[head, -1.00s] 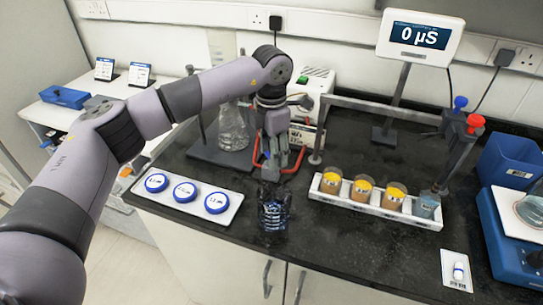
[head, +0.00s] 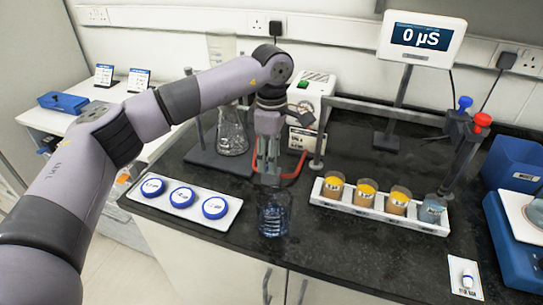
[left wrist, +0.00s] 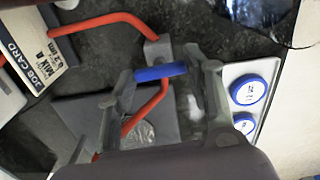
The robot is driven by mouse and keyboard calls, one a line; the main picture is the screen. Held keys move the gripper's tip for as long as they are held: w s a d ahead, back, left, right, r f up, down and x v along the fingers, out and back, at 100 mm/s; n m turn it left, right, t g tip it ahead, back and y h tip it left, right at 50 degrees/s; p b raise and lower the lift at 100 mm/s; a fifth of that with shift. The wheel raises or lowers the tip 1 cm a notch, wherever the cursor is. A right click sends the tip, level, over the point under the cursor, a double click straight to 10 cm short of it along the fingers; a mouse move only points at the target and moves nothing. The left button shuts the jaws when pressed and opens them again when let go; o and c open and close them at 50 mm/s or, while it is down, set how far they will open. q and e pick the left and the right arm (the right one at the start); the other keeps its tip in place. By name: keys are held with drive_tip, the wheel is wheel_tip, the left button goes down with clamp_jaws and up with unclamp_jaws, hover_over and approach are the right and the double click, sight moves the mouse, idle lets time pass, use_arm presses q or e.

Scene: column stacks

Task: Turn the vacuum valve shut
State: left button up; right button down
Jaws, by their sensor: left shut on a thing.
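The vacuum valve shows in the left wrist view as a blue handle (left wrist: 160,73) by a small grey block (left wrist: 157,47), with a red hose (left wrist: 130,26) running to it. The handle looks roughly crosswise to the hose stretch beneath it. My left gripper (left wrist: 164,84) is shut on the handle, one finger at each end. In the head view my left gripper (head: 266,168) points down above the bench, and it hides the valve. Part of the red hose (head: 292,174) shows beside it. My right gripper is not in view.
A clear bluish glass vessel (head: 273,215) stands just in front of the gripper. A tray with blue-lidded dishes (head: 232,214) is to the left, a rack of orange-filled beakers (head: 320,198) to the right. A flask (head: 232,135) and a white pump box (head: 312,92) stand behind.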

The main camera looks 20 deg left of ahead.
use_arm(q)
drive_tip(key=shift+m, duration=0.4)
drive_tip(key=o, duration=1.1)
drive_tip(key=shift+o, duration=0.2)
drive_tip(key=shift+r, duration=0.1)
wheel_tip(320, 180, up, 12)
